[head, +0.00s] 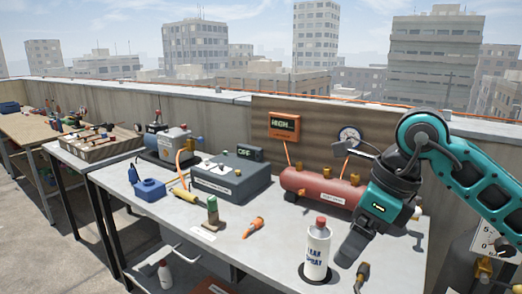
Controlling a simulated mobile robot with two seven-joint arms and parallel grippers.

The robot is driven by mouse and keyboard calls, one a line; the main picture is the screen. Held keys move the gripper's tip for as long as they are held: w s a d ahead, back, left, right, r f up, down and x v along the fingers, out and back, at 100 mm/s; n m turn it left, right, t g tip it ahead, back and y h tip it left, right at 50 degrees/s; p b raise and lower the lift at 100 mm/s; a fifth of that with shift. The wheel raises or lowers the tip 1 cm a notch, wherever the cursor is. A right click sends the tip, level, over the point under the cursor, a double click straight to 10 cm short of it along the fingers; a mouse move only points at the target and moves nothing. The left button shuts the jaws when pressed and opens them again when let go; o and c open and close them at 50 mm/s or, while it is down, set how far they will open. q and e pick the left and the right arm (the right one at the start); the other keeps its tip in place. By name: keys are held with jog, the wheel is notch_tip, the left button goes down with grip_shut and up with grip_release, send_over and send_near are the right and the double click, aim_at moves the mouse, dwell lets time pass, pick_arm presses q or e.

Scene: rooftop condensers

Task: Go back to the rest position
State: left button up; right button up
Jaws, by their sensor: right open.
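My right gripper (351,262) hangs over the right part of the grey workbench (215,250), with its teal arm coming in from the right edge. Its dark fingers point down and stand apart; it looks open and empty. My left gripper is not in view.
A red tank (322,187) lies behind the bottle, near the arm. A grey box (231,181), an orange tool (253,228), a green-topped item (212,214) and a blue container (149,190) stand farther left. The bench's front middle is clear.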

jog(key=s+a+m+g+y, duration=0.2)
jog(key=s+a+y, duration=0.1)
jog(key=a+y, duration=0.45)
jog(key=s+a+m+g+y, duration=0.2)
jog(key=s+a+y, duration=0.2)
jog(key=a+y, duration=0.35)
jog(key=w+d+f+m+t+h, duration=0.3)
jog(key=d+f+m+t+h, duration=0.3)
jog(key=m+t, duration=0.7)
jog(key=w+d+f+m+t+h, duration=0.3)
jog(key=d+f+m+t, duration=0.35)
jog(key=m, duration=1.15)
jog(key=s+d+f+m+g+h, duration=0.2)
jog(key=s+f+m, duration=0.3)
jog(key=f, duration=0.5)
jog(key=s+d+f+m+g+h, duration=0.3)
jog(key=s+f+m+g+h, duration=0.1)
jog(key=s+f, duration=0.4)
notch_tip(320, 180, down, 3)
jog(key=shift+r+m+h+p, duration=0.15)
jog(key=shift+m+h+p, duration=0.3)
jog(key=shift+h, duration=0.15)
jog(key=shift+w, duration=0.1)
